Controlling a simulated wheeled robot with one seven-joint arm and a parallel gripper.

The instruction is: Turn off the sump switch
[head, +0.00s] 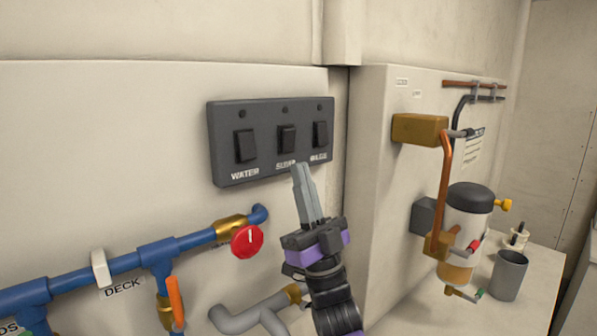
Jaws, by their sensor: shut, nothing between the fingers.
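A dark switch panel (268,140) is mounted on the pale wall in the head view. It carries three black rockers in a row. The left rocker (245,146) is labelled WATER. The middle rocker, the sump switch (287,139), stands above a label partly covered by my fingertips. The right rocker (320,134) appears to be labelled BILGE. My gripper (301,168) is shut and empty. Its grey fingers point up, with the tips just below the middle rocker in the picture. I cannot tell whether the tips touch the panel.
Blue pipes (110,265) with a red knob (247,241) and an orange lever (176,300) run below left. A grey pipe (245,318) lies behind my wrist. At right are a filter canister (467,222), copper pipe (445,180) and grey cup (508,275). The wall above the panel is clear.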

